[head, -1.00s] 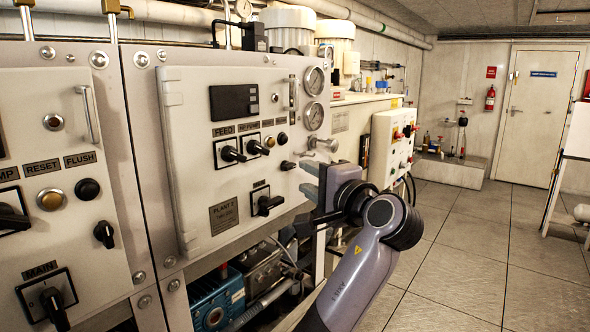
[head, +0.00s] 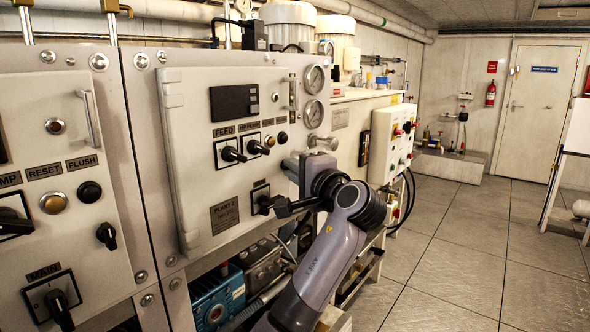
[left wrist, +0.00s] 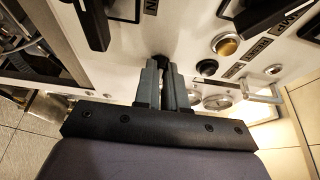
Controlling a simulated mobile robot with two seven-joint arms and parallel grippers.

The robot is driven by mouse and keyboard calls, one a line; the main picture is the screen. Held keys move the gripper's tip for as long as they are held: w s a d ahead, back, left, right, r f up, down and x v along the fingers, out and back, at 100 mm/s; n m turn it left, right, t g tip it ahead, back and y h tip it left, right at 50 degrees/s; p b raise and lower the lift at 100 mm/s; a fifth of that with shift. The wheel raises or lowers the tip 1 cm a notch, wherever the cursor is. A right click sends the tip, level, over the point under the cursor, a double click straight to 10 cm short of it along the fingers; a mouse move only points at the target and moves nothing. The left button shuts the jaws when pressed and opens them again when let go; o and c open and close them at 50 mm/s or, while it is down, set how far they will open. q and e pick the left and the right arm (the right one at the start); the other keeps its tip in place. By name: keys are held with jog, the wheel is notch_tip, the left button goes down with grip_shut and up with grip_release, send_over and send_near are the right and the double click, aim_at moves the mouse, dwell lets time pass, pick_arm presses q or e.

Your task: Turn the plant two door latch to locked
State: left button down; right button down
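The plant two door (head: 200,110) is a pale upright panel with a "PLANT 2" plate (head: 224,215) low on it. Its latch is a small black knob at the door's right edge. My left gripper (head: 288,164) covers the latch in the head view. In the left wrist view the dark latch knob (left wrist: 160,58) shows at the tips of my left gripper (left wrist: 163,68). The fingers are close together with the knob between their tips, so they look shut on it. The latch's exact angle is hard to tell. My right gripper is out of view.
Black FEED (head: 231,154) and pump (head: 257,147) switches sit above and left of my gripper, and another black switch (head: 262,199) sits below it. Gauges (head: 313,114) are above. Blue pump machinery (head: 215,298) lies below the panel.

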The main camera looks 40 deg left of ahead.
pick_arm(q)
jog(key=shift+f, duration=0.1)
jog(key=n+g+y+b, duration=0.1)
jog(key=n+g+b, duration=0.1)
jog(key=n+b, duration=0.5)
jog(key=n+g+y+b, duration=0.2)
jog(key=n+g+b, duration=0.1)
jog(key=n+b, duration=0.3)
jog(key=w+f+n+g+y+b, duration=0.1)
jog(key=n+g+b, duration=0.1)
jog(key=n+b, duration=0.5)
jog(key=shift+a+n+y+b, duration=0.1)
jog(key=shift+n+y+b, duration=0.25)
jog(key=shift+n, duration=0.65)
jog(key=shift+n+g, duration=0.4)
